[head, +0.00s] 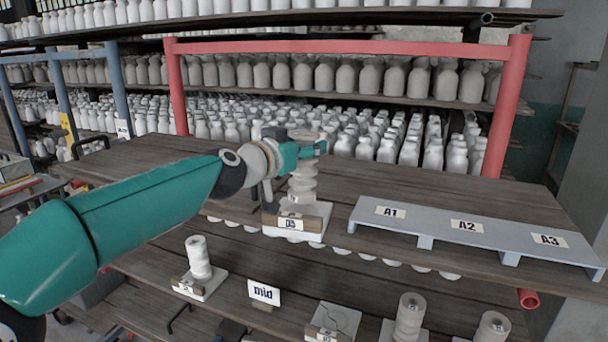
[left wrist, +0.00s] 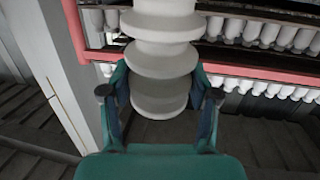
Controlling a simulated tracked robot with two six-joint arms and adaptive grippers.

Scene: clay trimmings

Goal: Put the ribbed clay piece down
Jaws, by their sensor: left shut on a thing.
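The ribbed clay piece (head: 302,182) is a pale, upright stack of round flanges. It also fills the top middle of the left wrist view (left wrist: 160,62). My left gripper (head: 312,150) is shut on its upper part; in the left wrist view the two fingers (left wrist: 161,92) lie on either side of it. Directly below is a white base (head: 312,222) with a brown block and a label that looks like D5. I cannot tell whether the piece touches the base. My right gripper is not in view.
A grey raised board (head: 482,249) labelled A1, A2 and A3 lies bare at the right. A lower shelf holds a "mid" sign (head: 264,292) and several clay pieces on bases, one at the left (head: 198,258). A red frame (head: 345,47) and crowded bottle shelves stand behind.

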